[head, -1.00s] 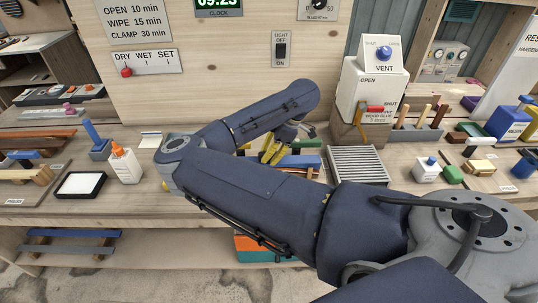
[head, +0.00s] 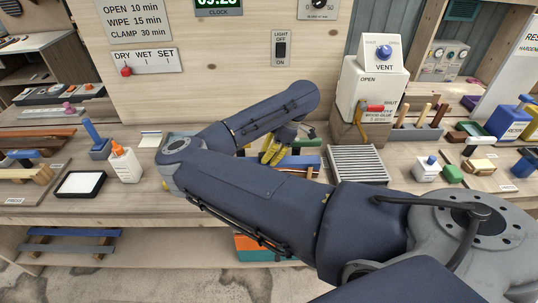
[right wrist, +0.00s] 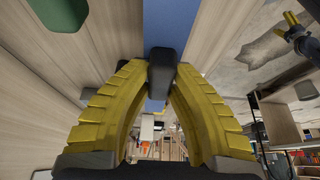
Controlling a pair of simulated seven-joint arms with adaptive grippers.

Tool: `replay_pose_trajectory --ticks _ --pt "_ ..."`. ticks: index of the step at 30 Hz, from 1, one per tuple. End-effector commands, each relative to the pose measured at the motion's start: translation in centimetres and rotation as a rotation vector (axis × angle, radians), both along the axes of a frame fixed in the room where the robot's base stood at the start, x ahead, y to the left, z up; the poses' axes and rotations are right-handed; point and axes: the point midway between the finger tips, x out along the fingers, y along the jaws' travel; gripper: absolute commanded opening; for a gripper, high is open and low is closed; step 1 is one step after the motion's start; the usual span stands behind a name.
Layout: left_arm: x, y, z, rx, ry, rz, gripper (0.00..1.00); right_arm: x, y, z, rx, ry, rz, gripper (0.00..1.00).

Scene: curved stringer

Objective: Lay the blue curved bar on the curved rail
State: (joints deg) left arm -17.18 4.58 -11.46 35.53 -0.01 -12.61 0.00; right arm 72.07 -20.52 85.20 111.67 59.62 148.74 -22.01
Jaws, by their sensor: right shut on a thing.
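My right gripper (head: 272,152) has yellow fingers and is at the middle of the bench, partly behind my own right arm. A blue bar (head: 300,161) shows just right of its fingers, low over the bench. In the right wrist view the fingers (right wrist: 160,72) are closed on a dark block at the blue bar (right wrist: 169,25), which runs away from the fingertips. Wooden parts show below the blue bar in the head view, but I cannot tell which is the curved rail or whether the bar touches it. My left gripper is out of view.
A glue bottle (head: 124,164) and a black-framed white pad (head: 80,184) stand on the left. A slatted grey grille (head: 358,166) lies right of the gripper, with a white vent box (head: 370,88) behind it. A wooden panel (head: 200,80) rises at the back.

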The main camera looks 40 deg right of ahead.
Motion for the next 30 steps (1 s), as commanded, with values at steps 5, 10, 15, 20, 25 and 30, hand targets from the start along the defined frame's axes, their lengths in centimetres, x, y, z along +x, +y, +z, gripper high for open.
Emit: replay_pose_trajectory --ticks 5,10,15,20,25,30 --pt "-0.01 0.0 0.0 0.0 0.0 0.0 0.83 0.01 -0.02 -0.13 -0.001 -0.001 0.0 0.23" --pt "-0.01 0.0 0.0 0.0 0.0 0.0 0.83 0.01 -0.02 -0.13 -0.001 -0.001 0.0 0.43" --pt "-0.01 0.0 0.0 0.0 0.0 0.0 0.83 0.0 -0.01 -0.13 0.0 0.0 0.0 0.43" --pt "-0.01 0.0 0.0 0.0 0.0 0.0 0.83 -0.02 -0.01 -0.16 0.0 0.0 0.0 0.66" --pt "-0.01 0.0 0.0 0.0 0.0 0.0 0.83 -0.01 -0.01 -0.16 0.0 0.0 0.0 0.72" --pt "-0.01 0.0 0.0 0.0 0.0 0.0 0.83 0.02 -0.01 -0.02 0.0 0.0 0.0 0.72"
